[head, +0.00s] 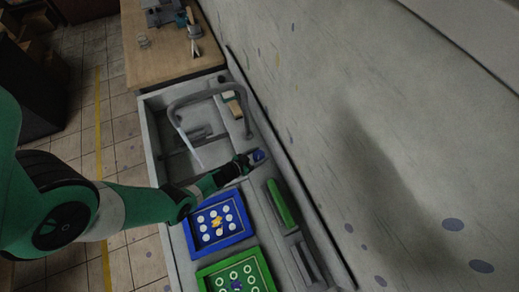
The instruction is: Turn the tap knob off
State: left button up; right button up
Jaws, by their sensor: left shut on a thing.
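The tap knob (259,155) is small and blue and sits on the sink's back ledge, just right of the tap. The grey tap (208,93) arches over the basin, and a pale stream of water (189,148) runs from its spout. My left gripper (251,159) reaches in from the left and is shut on the knob; its fingers are dark and hide part of it. My right gripper does not show.
A blue tray (248,234) and a green tray (268,281) with white round spots lie in front of the arm. A green object (279,202) lies on the ledge nearby. A wall (330,90) rises close behind the sink. A wooden table (150,62) stands beyond.

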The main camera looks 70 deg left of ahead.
pick_arm(q)
jog(key=shift+w+a+r+m+t+h, duration=0.1)
jog(key=shift+a+r+m+t+h, duration=0.15)
jog(key=shift+m+h, duration=0.45)
jog(key=m+h+b, duration=0.1)
jog(key=m+h, duration=0.1)
jog(key=h, duration=0.1)
jog(key=shift+f+m+t+b, duration=0.25)
jog(key=shift+f+m+b, duration=0.05)
jog(key=shift+b, duration=0.1)
jog(key=m+g+h+b, duration=0.1)
jog(key=m+h+b, duration=0.3)
jog(key=b, duration=0.1)
jog(key=m+g+h+b, duration=0.2)
jog(key=m+h+b, duration=0.2)
jog(key=h+b, duration=0.1)
jog(key=shift+d+f+b, duration=0.1)
jog(key=shift+d+b, duration=0.1)
jog(key=shift+b, duration=0.5)
jog(key=shift+d+r+m+g+h+b, duration=0.1)
jog(key=shift+r+m+g+h+b, duration=0.15)
jog(key=shift+m+g+h+b, duration=0.4)
jog(key=o, duration=1.4)
